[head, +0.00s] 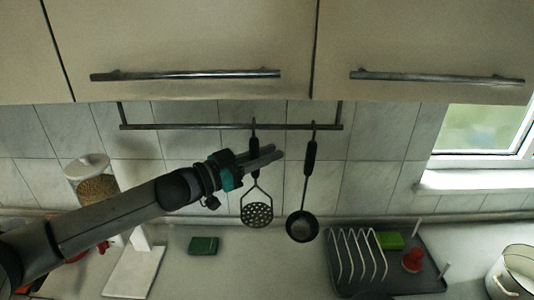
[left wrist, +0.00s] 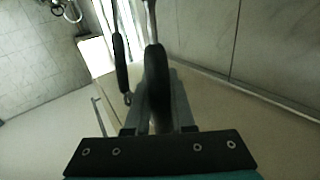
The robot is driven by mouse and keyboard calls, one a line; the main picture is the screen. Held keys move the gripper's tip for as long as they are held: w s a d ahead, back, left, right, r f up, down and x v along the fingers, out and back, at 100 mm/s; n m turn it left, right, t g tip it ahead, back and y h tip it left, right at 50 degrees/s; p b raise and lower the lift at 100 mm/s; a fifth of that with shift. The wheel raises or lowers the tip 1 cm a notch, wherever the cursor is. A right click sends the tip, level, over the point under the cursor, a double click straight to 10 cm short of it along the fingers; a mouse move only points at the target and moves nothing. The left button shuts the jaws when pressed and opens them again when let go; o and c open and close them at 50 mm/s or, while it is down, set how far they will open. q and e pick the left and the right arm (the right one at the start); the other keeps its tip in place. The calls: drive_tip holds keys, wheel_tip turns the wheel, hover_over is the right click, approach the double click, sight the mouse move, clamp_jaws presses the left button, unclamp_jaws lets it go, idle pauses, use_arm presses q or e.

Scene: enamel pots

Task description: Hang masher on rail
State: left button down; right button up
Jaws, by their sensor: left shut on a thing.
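The masher (head: 257,214) hangs upright with its perforated round plate downward and its black handle upward. My left gripper (head: 264,156) is shut on its handle, just below the rail. In the left wrist view the black handle (left wrist: 157,85) stands between the fingers. The metal rail (head: 200,127) runs under the wall cabinets. The top of the masher is at rail height; I cannot tell whether its hook bears on the rail. My right gripper is not in view.
A ladle (head: 302,226) hangs from the rail just right of the masher; its black handle (left wrist: 120,62) shows in the left wrist view. Cabinet doors (head: 190,45) overhang the rail.

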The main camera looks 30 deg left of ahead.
use_arm(q)
drive_tip(key=c, duration=0.7)
unclamp_jaws()
drive_tip(key=shift+s, duration=0.15)
drive_tip(key=shift+b+v, duration=0.35)
drive_tip(key=shift+v, duration=0.55)
drive_tip(key=shift+p+v, duration=0.65)
drive_tip(key=shift+v, duration=5.95)
drive_tip(key=shift+a, duration=0.15)
